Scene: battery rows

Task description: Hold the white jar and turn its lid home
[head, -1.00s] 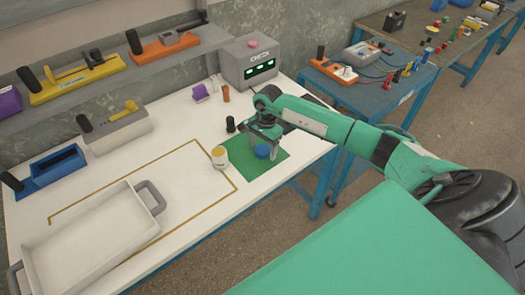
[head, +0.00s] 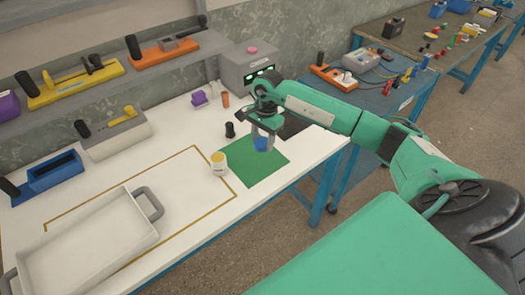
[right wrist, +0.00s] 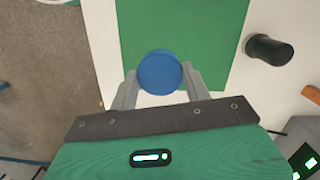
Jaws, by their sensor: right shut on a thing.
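The white jar (head: 218,164) stands upright on the white bench at the left edge of the green mat (head: 248,175). Its top shows yellow, with no blue lid on it. My right gripper (head: 263,142) is shut on the round blue lid (head: 262,145) and seems to hold it a little above the mat, to the right of the jar. In the right wrist view the lid (right wrist: 160,73) sits between the two fingertips, over the green mat. The jar is not in the right wrist view. My left gripper is not in view.
A black cylinder (head: 230,130) stands just behind the mat. A grey box with green lights (head: 250,68) is at the back. A white tray (head: 90,239) with grey handles lies at the left front. The bench inside the brown line is mostly clear.

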